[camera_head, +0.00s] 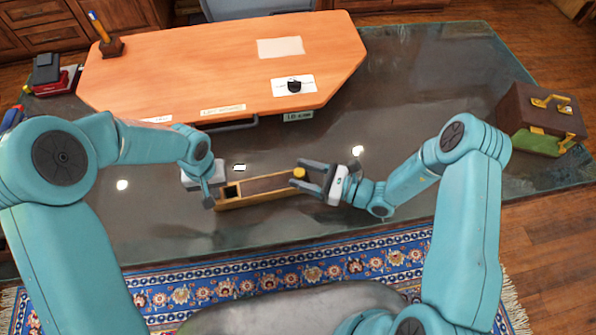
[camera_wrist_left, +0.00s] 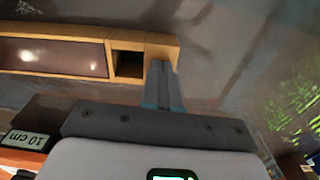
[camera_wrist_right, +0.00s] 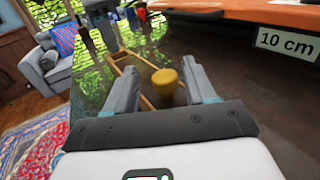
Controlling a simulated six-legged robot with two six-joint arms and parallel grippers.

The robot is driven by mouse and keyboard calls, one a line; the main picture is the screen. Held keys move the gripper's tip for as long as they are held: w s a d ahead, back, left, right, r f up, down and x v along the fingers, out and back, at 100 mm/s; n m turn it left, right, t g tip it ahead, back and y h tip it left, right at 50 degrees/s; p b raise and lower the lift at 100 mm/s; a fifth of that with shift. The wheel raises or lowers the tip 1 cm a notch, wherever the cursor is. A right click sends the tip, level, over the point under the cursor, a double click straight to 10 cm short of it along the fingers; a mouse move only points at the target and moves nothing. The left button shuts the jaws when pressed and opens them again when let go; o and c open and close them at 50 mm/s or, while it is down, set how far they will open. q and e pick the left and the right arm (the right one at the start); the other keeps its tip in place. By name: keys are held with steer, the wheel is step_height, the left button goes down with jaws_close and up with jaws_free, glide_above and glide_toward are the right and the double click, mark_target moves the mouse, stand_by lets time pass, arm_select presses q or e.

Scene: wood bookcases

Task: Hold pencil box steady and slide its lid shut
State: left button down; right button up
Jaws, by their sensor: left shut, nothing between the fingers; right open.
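The pencil box (camera_head: 262,198) is a long, narrow wooden box lying on the dark glossy tabletop. Its brown lid (camera_head: 265,184) covers most of the top; a dark opening (camera_wrist_left: 130,64) shows at the left end in the head view. A round yellow knob (camera_head: 299,173) stands at the box's right end. My left gripper (camera_head: 208,200) is shut and empty, its fingertips against or right beside the box's left end; contact is unclear. My right gripper (camera_head: 310,178) is open, its fingers on either side of the knob, which also shows in the right wrist view (camera_wrist_right: 165,82).
An orange raised board (camera_head: 200,70) with paper sheets and a "10 cm" label (camera_wrist_right: 287,42) stands behind the box. A brown and green case (camera_head: 540,120) with brass fittings sits at the far right. A patterned rug (camera_head: 270,275) lies in front.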

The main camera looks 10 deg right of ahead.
arm_select(q)
steer(key=shift+s+f, duration=0.1)
steer(key=shift+f, duration=0.1)
arm_select(e)
steer(key=v, duration=1)
steer(key=shift+s, duration=0.15)
arm_select(q)
steer(key=shift+r, duration=0.1)
steer(key=shift+r, duration=0.2)
arm_select(e)
steer(key=shift+r, duration=0.2)
arm_select(q)
step_height(320, 180, up, 3)
steer(key=shift+r+p, duration=0.2)
steer(key=shift+p, duration=1)
arm_select(e)
step_height(320, 180, up, 2)
arm_select(q)
steer(key=shift+w+r+p, duration=0.2)
steer(key=shift+r+p, duration=0.45)
steer(key=shift+r, duration=0.5)
steer(key=shift+s, duration=0.1)
arm_select(e)
steer(key=shift+r, duration=0.55)
